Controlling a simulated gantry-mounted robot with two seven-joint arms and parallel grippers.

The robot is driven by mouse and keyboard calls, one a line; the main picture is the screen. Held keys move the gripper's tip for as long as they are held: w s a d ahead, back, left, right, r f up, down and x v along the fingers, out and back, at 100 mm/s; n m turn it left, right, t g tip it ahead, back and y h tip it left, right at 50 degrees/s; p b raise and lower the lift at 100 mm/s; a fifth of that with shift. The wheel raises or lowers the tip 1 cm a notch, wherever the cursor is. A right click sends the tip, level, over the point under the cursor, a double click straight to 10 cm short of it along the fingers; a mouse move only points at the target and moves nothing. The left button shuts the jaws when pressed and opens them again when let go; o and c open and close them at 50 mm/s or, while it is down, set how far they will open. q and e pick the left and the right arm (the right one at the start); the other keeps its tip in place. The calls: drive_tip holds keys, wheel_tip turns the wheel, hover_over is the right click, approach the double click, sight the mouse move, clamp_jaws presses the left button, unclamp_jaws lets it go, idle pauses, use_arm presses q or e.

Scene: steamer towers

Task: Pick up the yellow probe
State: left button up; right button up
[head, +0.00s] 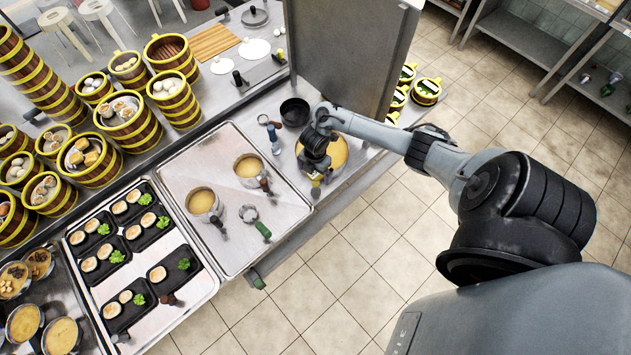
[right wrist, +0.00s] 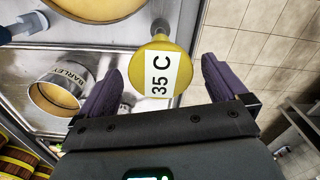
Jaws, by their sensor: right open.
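The yellow probe (right wrist: 150,62) shows in the right wrist view, with a white label reading "35 C" on its head. My right gripper (right wrist: 160,85) is open, with one dark finger on each side of the probe's head. No contact with the probe shows. In the head view my right gripper (head: 316,168) is over the front right of the counter, beside a pan of yellow contents (head: 337,153). A small yellow part (head: 316,184) shows just below it and looks like the probe. My left gripper is not in view.
A steel tray (head: 220,160) beside the gripper holds two pots, one labelled "BARLEY" in the wrist view (right wrist: 68,75). A black bowl (head: 295,111) and an upright metal panel (head: 345,60) stand behind. Bamboo steamers (head: 130,130) crowd the left.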

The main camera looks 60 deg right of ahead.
sight(316, 183)
drive_tip(key=f, duration=0.4)
drive_tip(key=shift+s+d+f, duration=0.1)
drive_tip(key=shift+d+f, duration=0.15)
drive_tip(key=shift+f, duration=0.15)
drive_tip(key=c, duration=1.4)
drive_tip(key=shift+c, duration=0.2)
drive_tip(key=shift+r, duration=0.1)
